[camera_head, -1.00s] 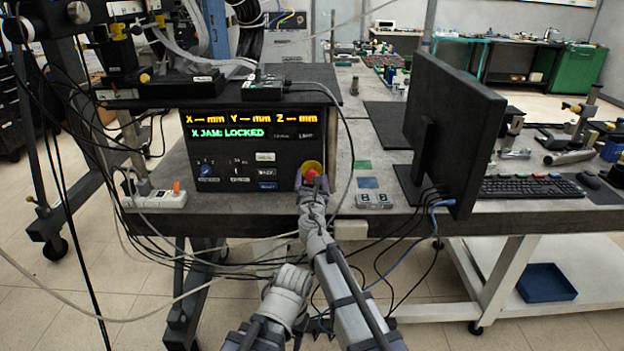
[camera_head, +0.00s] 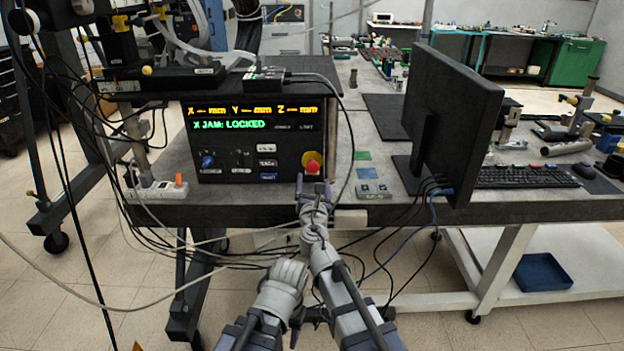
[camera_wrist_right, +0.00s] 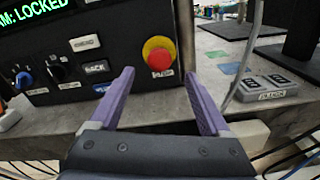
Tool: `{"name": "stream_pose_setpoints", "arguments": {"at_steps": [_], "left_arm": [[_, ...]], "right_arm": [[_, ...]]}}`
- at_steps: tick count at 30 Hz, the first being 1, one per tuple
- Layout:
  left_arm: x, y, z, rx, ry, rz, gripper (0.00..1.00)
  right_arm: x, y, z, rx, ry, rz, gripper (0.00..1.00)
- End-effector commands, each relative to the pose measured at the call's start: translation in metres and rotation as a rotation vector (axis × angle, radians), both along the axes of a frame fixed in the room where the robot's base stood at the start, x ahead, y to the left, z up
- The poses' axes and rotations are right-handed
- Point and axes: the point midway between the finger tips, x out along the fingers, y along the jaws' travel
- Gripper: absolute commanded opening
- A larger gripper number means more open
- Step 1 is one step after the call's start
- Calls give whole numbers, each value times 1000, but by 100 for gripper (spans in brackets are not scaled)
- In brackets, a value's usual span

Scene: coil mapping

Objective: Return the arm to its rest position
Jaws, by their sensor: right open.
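My right arm reaches forward from the bottom centre in the head view. My right gripper (camera_head: 314,186) is just below and in front of the red stop button (camera_head: 312,167) on the control box. In the right wrist view the two purple fingers of the gripper (camera_wrist_right: 158,95) are spread apart and empty. The red button with its yellow collar (camera_wrist_right: 160,57) shows beyond them, untouched.
The control box (camera_head: 250,150) reads "X JAM: LOCKED" in green. A monitor (camera_head: 440,120) and keyboard (camera_head: 525,177) stand to the right on the bench. A small grey two-switch box (camera_head: 373,191) sits near the bench edge. Cables hang below the bench. A blue bin (camera_head: 543,272) lies on the lower shelf.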

Motion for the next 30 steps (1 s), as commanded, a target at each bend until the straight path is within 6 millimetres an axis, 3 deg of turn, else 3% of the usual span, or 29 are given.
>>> {"name": "stream_pose_setpoints", "arguments": {"at_steps": [2,4,7,9,12,15,21,30], "left_arm": [[0,0,0,0,0,0,50],[0,0,0,0,0,0,50],[0,0,0,0,0,0,50],[0,0,0,0,0,0,50],[0,0,0,0,0,0,50],[0,0,0,0,0,0,50],[0,0,0,0,0,0,50],[0,0,0,0,0,0,50]], "right_arm": [[-1,-10,-2,50,8,-28,81],[-4,-32,-8,168,28,-95,81],[-17,-85,-29,465,71,-268,81],[-34,-125,-54,726,103,-433,81],[-68,-169,-96,1092,140,-687,81],[-109,-192,-138,1417,168,-954,81],[-174,-193,-189,1814,202,-1373,81],[-240,-166,-217,2088,239,-1838,81]]}}
